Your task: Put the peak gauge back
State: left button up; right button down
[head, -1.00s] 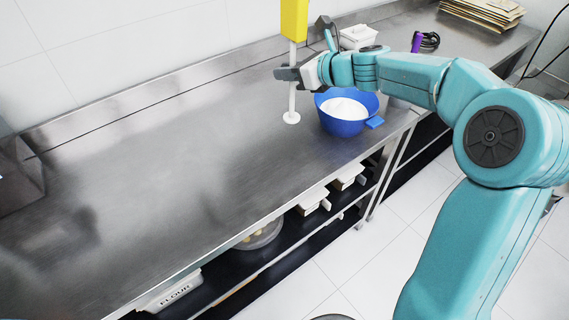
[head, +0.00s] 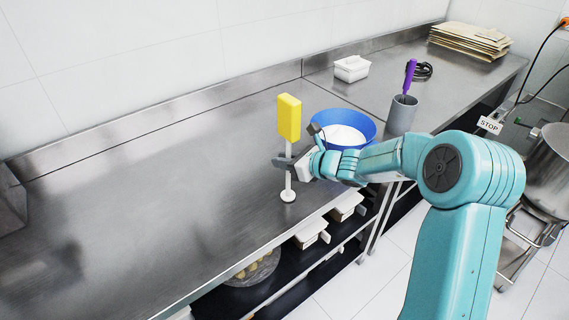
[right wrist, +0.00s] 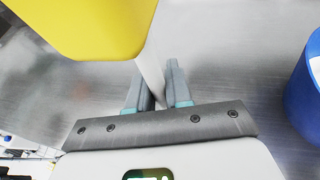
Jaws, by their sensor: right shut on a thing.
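The peak gauge has a yellow block head (head: 289,117), a thin white stem and a round white foot (head: 288,196). My right gripper (head: 289,162) is shut on the stem below the yellow head. The gauge is upright over the steel counter (head: 150,190), left of and nearer the front than the blue bowl. I cannot tell whether its foot touches the counter. In the right wrist view, the fingers (right wrist: 158,95) close around the white stem, and the yellow head (right wrist: 85,25) hides part of the counter. My left gripper is not in view.
A blue bowl (head: 364,126) of white contents stands close to the right gripper. Behind are a grey cup (head: 402,115) with a purple-handled tool, a white container (head: 351,68) and stacked papers (head: 470,40). A steel pot (head: 552,160) stands far right. The left counter is clear.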

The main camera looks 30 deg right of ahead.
jog(key=shift+f, duration=0.35)
jog(key=c, duration=1.1)
grip_release()
jog(key=shift+o, duration=0.2)
jog(key=shift+s+a+r, duration=0.1)
jog(key=shift+s+r, duration=0.05)
jog(key=v, duration=1.2)
jog(key=shift+b, duration=0.35)
